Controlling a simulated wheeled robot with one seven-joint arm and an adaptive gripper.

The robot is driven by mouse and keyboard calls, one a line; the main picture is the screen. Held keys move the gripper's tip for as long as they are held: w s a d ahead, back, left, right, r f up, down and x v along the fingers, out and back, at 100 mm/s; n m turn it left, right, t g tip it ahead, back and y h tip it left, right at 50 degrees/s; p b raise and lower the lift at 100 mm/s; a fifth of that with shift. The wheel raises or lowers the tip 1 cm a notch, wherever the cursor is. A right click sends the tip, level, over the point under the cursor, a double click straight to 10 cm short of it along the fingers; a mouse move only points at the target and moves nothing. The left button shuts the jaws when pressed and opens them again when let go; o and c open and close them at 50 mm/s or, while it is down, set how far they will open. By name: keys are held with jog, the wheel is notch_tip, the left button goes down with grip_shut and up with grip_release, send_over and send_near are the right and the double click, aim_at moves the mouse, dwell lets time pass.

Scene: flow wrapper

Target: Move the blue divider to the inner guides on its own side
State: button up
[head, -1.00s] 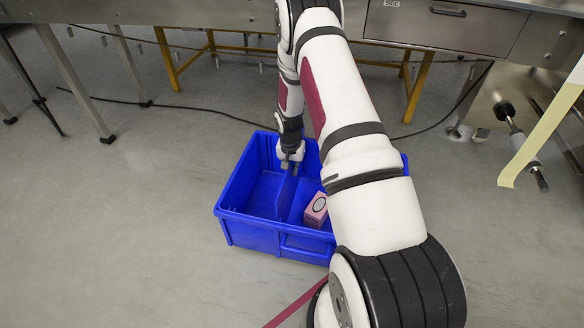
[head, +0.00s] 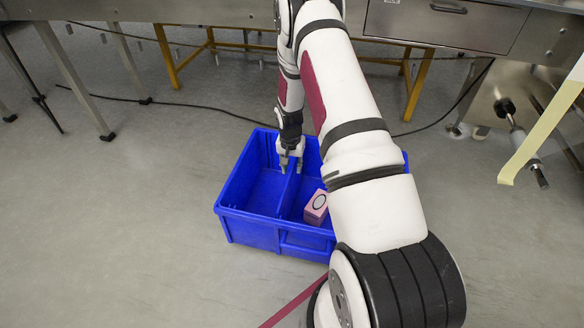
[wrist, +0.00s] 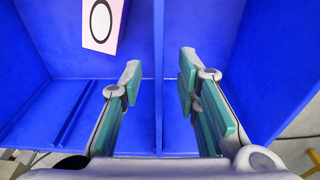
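The blue divider (head: 288,196) stands upright in the blue crate (head: 245,222) on the floor, splitting it into a left and a right part. In the wrist view the divider (wrist: 158,60) shows edge-on as a thin upright strip. My gripper (head: 291,168) is at the far end of the crate, above the divider. Its fingers are apart, one on each side of the divider, with gaps visible in the wrist view (wrist: 158,85). A pair of guide ridges (wrist: 74,115) shows on the crate wall, on the pink box's side of the divider.
A pink box (head: 316,207) with a black ring lies in the crate's right part; the left part looks empty. My arm hides the crate's right side. A steel machine (head: 420,25) with legs stands behind.

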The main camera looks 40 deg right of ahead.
notch_tip(320, 180, up, 11)
jog(key=a, duration=0.1)
jog(key=shift+s, duration=0.4)
dwell(0.5)
